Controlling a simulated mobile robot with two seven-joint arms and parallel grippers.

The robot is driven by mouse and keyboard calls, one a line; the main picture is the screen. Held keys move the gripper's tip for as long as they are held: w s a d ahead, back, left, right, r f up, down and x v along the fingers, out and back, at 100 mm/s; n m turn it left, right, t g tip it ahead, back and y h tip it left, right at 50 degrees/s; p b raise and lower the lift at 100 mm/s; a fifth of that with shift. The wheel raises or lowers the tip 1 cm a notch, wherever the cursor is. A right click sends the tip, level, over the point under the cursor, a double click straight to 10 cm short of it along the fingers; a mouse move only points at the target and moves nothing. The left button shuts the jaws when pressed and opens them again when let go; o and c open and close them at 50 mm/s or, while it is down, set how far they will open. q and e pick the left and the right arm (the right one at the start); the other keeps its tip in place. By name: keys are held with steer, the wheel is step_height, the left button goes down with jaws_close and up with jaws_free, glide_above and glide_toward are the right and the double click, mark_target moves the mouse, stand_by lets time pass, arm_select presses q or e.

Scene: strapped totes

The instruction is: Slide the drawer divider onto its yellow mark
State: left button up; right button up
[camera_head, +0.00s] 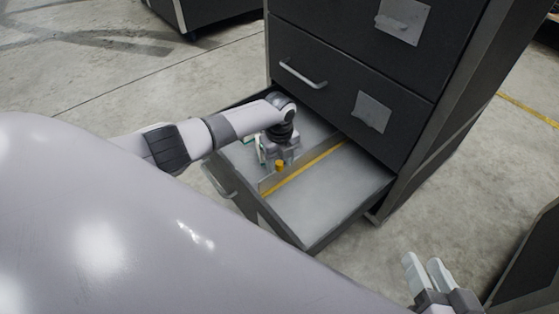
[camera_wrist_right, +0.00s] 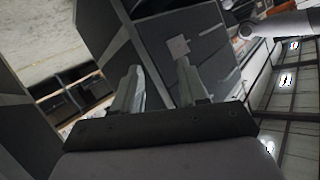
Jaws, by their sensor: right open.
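The drawer (camera_head: 335,205) is pulled out of the dark cabinet and has a grey floor. A thin grey divider (camera_head: 268,183) stands across it, with a small yellow knob (camera_head: 279,165). The yellow mark (camera_head: 305,170) is a stripe on the drawer floor, just right of the divider and apart from it at the front. My left gripper (camera_head: 272,158) reaches down into the drawer at the divider, by the knob; whether its fingers close on anything is unclear. My right gripper (camera_head: 425,272) is open and empty, outside the drawer at lower right; its fingers also show in the right wrist view (camera_wrist_right: 158,88).
The cabinet's closed drawers (camera_head: 335,80) rise behind the open one. The open drawer has a front handle (camera_head: 218,182). Another dark cabinet (camera_head: 530,260) stands at the right edge. The drawer floor right of the yellow stripe is bare.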

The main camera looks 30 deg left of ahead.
arm_select(q)
steer(key=shift+r, duration=0.1)
arm_select(e)
steer(key=shift+f, duration=0.1)
arm_select(q)
step_height(320, 180, up, 7)
steer(key=p, duration=0.3)
steer(key=shift+p, duration=0.3)
arm_select(e)
steer(key=d, duration=0.1)
steer(key=d+h, duration=0.1)
steer(key=s+d+h, duration=0.1)
steer(key=shift+r+n, duration=0.35)
steer(key=shift+n, duration=0.05)
